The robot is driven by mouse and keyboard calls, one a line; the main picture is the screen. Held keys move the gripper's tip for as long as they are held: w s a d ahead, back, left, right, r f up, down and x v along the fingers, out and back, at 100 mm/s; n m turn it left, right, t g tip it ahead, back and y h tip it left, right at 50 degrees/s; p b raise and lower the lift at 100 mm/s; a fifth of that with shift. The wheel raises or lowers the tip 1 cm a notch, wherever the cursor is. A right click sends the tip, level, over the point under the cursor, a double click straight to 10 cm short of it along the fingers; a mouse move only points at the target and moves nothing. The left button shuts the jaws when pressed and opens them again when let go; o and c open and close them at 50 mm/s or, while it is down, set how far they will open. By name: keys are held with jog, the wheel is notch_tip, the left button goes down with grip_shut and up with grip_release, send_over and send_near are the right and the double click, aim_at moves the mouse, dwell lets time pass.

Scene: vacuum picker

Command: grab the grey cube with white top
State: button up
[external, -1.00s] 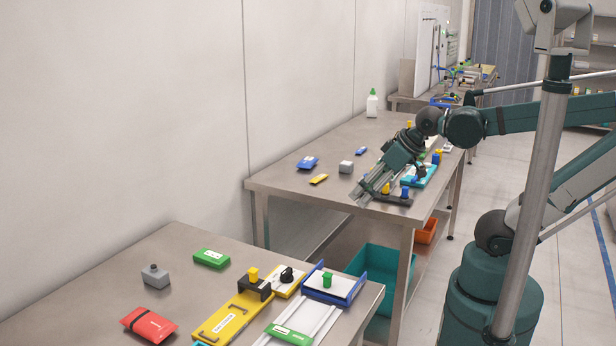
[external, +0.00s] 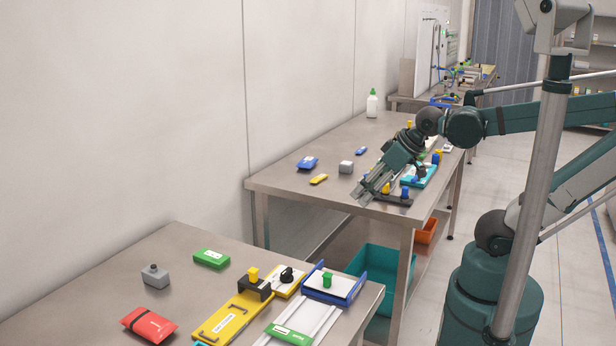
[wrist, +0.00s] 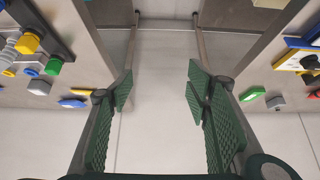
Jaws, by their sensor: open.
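The grey cube with the white top (external: 346,167) sits on the far metal table in the external view. In the wrist view, what looks like the same cube (wrist: 39,87) is at the left, outside the fingers. My gripper (external: 362,191) hangs at the near edge of that table, to the right of the cube and apart from it. In the wrist view my gripper (wrist: 159,88) is open and empty, with floor and wall between its green pads.
A turquoise tray (external: 420,176) with coloured parts is to the right. The near table holds a grey knobbed block (external: 155,277) and a red pouch (external: 149,325). A gap separates the tables.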

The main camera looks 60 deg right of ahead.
jog(key=shift+r, duration=0.1)
jog(key=w+d+r+m+g+p, duration=0.2)
jog(key=w+d+r+m+p, duration=0.35)
jog(key=w+d+r, duration=0.35)
jog(key=m+g+p, duration=0.5)
jog(key=m+p, duration=0.7)
jog(key=p, duration=0.3)
send_over(347, 163)
jog(key=f, duration=1)
jog(key=shift+a+f, duration=0.3)
jog(key=shift+f, duration=0.1)
jog(key=shift+d+f, duration=0.4)
jog(key=shift+d, duration=0.05)
jog(key=shift+f, duration=1.3)
